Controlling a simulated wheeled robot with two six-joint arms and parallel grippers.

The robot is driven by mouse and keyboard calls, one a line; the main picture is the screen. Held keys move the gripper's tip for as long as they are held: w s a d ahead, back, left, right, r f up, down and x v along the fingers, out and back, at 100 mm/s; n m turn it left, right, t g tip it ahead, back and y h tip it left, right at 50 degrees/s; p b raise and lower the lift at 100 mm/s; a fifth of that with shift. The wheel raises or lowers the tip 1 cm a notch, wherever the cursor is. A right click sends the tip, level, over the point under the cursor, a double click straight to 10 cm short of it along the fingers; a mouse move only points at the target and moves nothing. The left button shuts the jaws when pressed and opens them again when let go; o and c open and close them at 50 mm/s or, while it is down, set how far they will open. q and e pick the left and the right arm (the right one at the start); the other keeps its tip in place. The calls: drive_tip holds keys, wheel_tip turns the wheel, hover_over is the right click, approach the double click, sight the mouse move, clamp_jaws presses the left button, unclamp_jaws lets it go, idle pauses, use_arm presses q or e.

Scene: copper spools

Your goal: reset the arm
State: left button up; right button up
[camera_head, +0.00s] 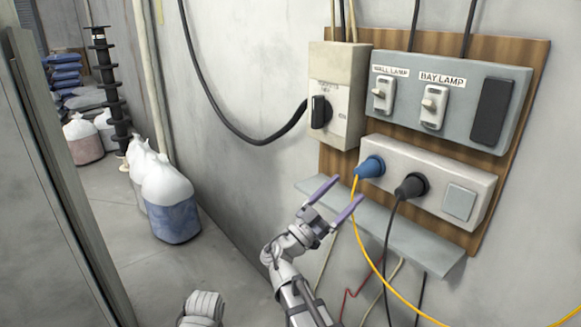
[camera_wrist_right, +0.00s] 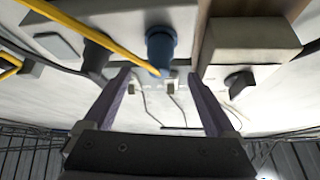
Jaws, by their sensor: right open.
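My right gripper (camera_head: 336,199) is open and empty in the head view, with its two purple-grey fingers spread. It is in front of the wall, below and left of the blue plug (camera_head: 370,167). In the right wrist view its fingers (camera_wrist_right: 165,100) are apart with nothing between them. The blue plug (camera_wrist_right: 160,48) shows beyond them there, with a yellow cable. A grey rounded part of my own arm (camera_head: 203,307) shows at the bottom of the head view. My left gripper is not in view.
A wooden board (camera_head: 490,215) carries a switch panel (camera_head: 455,75), a breaker box (camera_head: 337,85) and a socket strip (camera_head: 445,185) with a black plug (camera_head: 411,186). A narrow shelf (camera_head: 410,243) is just below. Cables hang there. White bags (camera_head: 168,200) stand on the floor at left.

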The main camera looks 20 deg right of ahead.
drive_tip(key=s+a+f+n+g+y+p, duration=0.2)
drive_tip(key=s+a+f+n+y+p, duration=0.15)
drive_tip(key=f+n+y, duration=0.35)
drive_tip(key=s+a+f+n+g+y+p, duration=0.1)
drive_tip(key=s+a+f+n+y+p, duration=0.2)
drive_tip(key=f+y, duration=0.45)
drive_tip(key=s+a+f+n+g+y+p, duration=0.1)
drive_tip(key=s+a+f+n+y, duration=0.1)
drive_tip(key=a, duration=0.4)
drive_tip(key=s+a+f+n+g+y+p, duration=0.1)
drive_tip(key=s+a+f+n+y+p, duration=0.1)
drive_tip(key=a+n, duration=0.3)
drive_tip(key=s+a+f+n+g+y+p, duration=0.1)
drive_tip(key=s+a+f+n+y+p, duration=0.1)
drive_tip(key=a, duration=0.5)
drive_tip(key=s+f+n+y, duration=0.1)
drive_tip(key=s+n+y, duration=0.1)
drive_tip(key=shift+s+a+g, duration=0.3)
drive_tip(key=shift+s+a, duration=0.05)
drive_tip(key=shift+f, duration=0.1)
